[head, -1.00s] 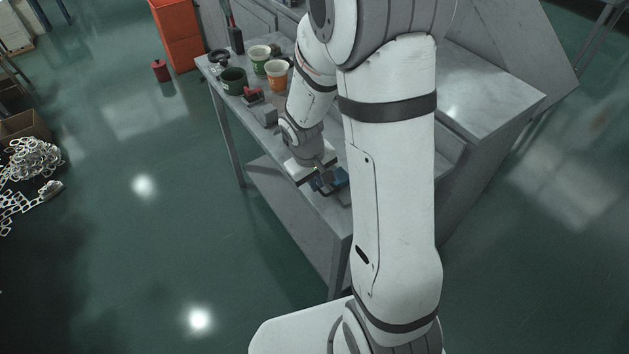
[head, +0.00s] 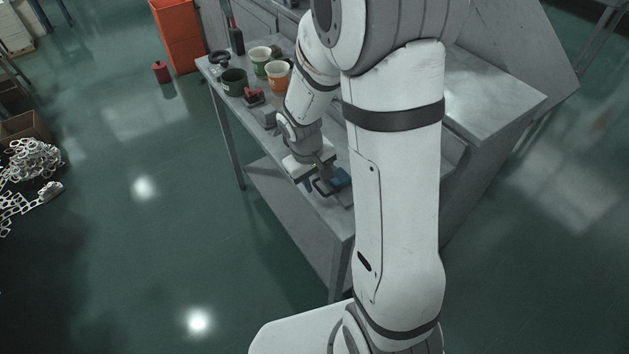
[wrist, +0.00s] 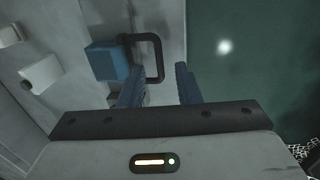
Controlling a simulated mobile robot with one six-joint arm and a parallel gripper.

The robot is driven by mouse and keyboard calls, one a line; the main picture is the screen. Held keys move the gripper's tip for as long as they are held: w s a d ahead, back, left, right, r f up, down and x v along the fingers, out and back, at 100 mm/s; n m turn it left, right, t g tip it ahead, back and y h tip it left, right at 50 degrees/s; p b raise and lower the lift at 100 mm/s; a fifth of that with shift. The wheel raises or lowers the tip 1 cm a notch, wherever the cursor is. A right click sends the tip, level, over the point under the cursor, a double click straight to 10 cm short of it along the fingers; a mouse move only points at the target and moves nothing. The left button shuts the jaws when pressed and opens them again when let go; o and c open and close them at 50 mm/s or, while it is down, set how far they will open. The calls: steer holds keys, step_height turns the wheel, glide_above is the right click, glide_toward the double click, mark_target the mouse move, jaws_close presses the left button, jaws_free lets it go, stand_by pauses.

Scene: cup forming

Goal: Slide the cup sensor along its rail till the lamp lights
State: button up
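A blue block (wrist: 108,61) with a black loop-shaped handle (wrist: 160,58) sits by the bench edge in the wrist view; I take it for the cup sensor. In the head view the blue block (head: 341,177) and dark handle (head: 322,189) show just beyond my gripper (head: 314,180). In the wrist view my gripper (wrist: 161,70) has its two blue fingers apart. The handle's outer bar appears between the fingertips in the picture, with gaps at both sides; whether it lies at their depth I cannot tell. The rail and the lamp cannot be made out.
The grey bench (head: 240,121) carries a dark green cup (head: 233,82), a green-and-white cup (head: 260,62), an orange cup (head: 277,76) and a small red-topped device (head: 254,96). Open green floor lies left of the bench.

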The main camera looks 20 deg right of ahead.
step_height(320, 180, up, 7)
steer(key=a, duration=0.1)
steer(key=shift+s, duration=0.2)
steer(key=shift+a+f, duration=0.1)
steer(key=s+r+m+t+y, duration=0.2)
steer(key=s+r+m, duration=0.1)
steer(key=s+r, duration=0.8)
steer(key=s, duration=0.3)
steer(key=shift+s+d, duration=0.25)
steer(key=shift+d, duration=0.1)
